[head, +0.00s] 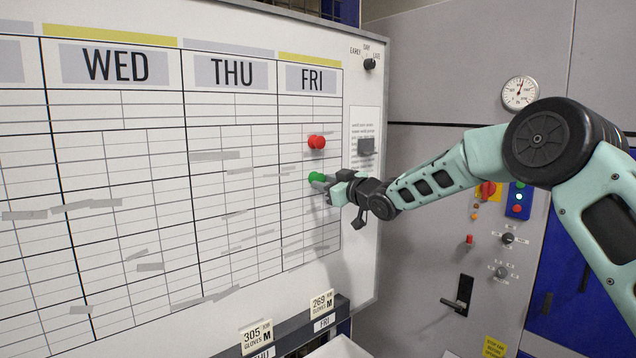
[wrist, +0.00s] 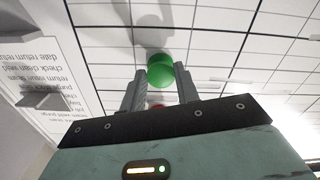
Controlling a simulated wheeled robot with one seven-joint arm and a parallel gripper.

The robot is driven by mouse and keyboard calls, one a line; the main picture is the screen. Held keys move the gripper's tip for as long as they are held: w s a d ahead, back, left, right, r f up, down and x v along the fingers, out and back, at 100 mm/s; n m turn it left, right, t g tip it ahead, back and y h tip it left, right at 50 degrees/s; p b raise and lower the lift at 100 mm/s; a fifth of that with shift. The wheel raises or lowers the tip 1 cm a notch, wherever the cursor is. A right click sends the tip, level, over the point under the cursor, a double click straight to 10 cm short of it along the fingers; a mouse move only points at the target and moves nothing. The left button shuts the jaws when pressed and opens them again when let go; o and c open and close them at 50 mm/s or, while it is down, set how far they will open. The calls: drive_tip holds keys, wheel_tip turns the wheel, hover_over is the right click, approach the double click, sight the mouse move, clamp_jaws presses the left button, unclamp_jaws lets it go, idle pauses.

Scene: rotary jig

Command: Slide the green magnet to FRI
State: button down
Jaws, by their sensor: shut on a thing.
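The green magnet (head: 316,177) is on the whiteboard (head: 240,165) in the column under the FRI heading (head: 312,79). My gripper (head: 326,181) reaches in from the right and is shut on the green magnet. In the wrist view the green magnet (wrist: 161,70) sits between the two fingertips (wrist: 161,76), against the gridded board. A red magnet (head: 317,142) is in the same FRI column, a little above the green one. A bit of red also shows low between the fingers in the wrist view.
A printed notice with a grey holder (head: 366,147) and a black selector knob (head: 370,64) are at the board's right edge. A ledge with label cards (head: 322,303) runs below. A grey cabinet with a gauge (head: 520,92), buttons and handle (head: 462,295) stands right.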

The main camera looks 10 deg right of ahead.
drive_tip(key=shift+w+d+r, duration=0.1)
drive_tip(key=shift+d, duration=0.15)
drive_tip(key=c, duration=1)
unclamp_jaws()
drive_tip(key=shift+c, duration=0.2)
drive_tip(key=shift+s+d+b, duration=0.25)
drive_tip(key=shift+s+b, duration=0.15)
drive_tip(key=b+v, duration=0.6)
drive_tip(key=v, duration=1)
drive_tip(key=shift+s+b, duration=0.2)
drive_tip(key=shift+b, duration=0.15)
drive_tip(key=shift+d, duration=0.1)
